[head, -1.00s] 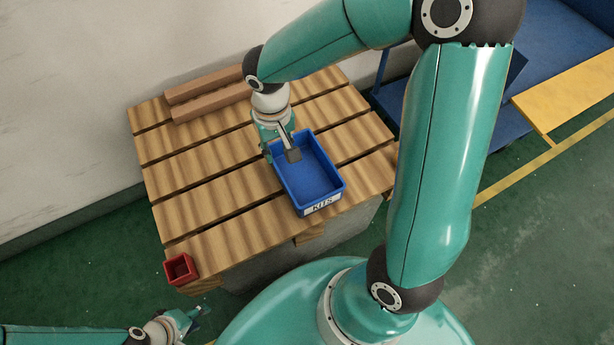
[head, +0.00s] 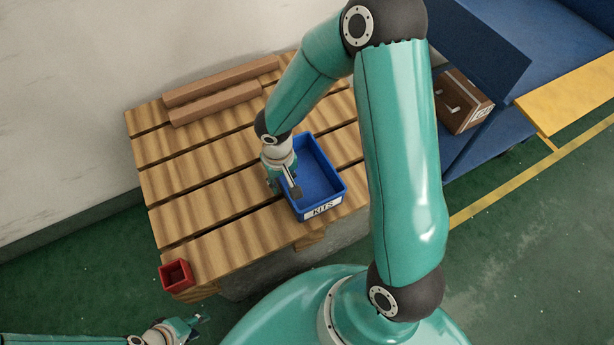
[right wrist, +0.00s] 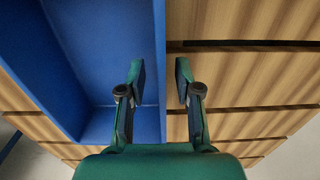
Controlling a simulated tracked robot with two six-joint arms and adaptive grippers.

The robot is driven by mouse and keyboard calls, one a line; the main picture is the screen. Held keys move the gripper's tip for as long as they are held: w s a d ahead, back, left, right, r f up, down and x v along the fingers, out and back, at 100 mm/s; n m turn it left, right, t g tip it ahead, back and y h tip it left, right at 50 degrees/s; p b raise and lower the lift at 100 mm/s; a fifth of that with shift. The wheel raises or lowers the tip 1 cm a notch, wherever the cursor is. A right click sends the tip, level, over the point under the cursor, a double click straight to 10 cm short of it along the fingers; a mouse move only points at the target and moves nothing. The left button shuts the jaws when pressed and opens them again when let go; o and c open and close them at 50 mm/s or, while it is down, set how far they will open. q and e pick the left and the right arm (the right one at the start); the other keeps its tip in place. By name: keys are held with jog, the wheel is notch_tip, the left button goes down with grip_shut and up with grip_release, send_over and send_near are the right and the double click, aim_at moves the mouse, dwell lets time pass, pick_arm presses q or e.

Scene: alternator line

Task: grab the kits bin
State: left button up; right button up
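The blue kits bin (head: 323,210), labelled KITS on its front, sits upright on the slatted wooden pallet (head: 190,173). My right gripper (head: 283,188) is at the bin's left wall, pointing down. In the right wrist view its fingers (right wrist: 160,90) are open astride the wall of the bin (right wrist: 90,60): one finger is inside, the other outside over the wood. Gaps show between fingers and wall. My left gripper (head: 192,326) is low at the left, away from the bin, with its small fingers seemingly spread and empty.
A small red box (head: 176,276) stands at the pallet's front left corner. Two brown bars (head: 220,92) lie at the back by the wall. A blue rack (head: 500,130) with a brown box (head: 460,102) is at the right. My right arm hides the pallet's right side.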

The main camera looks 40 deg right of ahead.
notch_tip(320, 180, down, 2)
jog(key=shift+f, duration=0.2)
grip_shut()
jog(key=shift+r, duration=0.1)
dwell(0.3)
